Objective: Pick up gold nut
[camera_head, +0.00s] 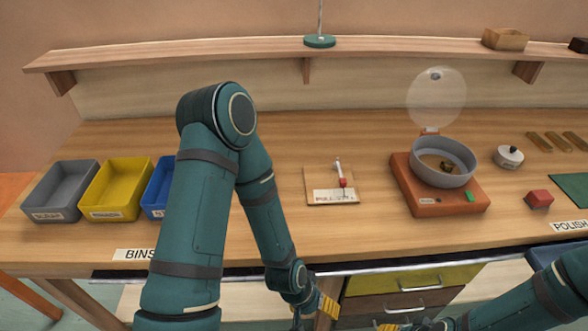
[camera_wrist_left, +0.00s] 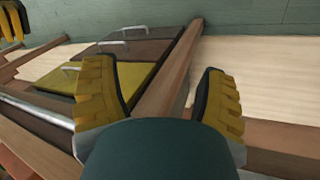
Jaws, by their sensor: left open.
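Small gold-brown pieces (camera_head: 447,166) lie inside the round grey bowl (camera_head: 420,177) of the orange machine at the right of the bench. They are too small to tell which is the gold nut. My left gripper (camera_head: 318,311) is at the bench's front edge, low and well left of the bowl. In the left wrist view its two yellow fingers (camera_wrist_left: 160,95) are wide apart with nothing between them. My right gripper (camera_head: 402,327) shows only in part at the bottom edge, and its jaws are unclear.
The bowl's clear lid (camera_head: 436,97) stands raised. Grey (camera_head: 62,190), yellow (camera_head: 117,188) and blue (camera_head: 158,188) bins are at left, partly behind my left arm. A small board (camera_head: 318,186), a lidded pot (camera_head: 508,157) and a red block (camera_head: 540,199) stand on the bench. Drawers (camera_head: 385,305) are below.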

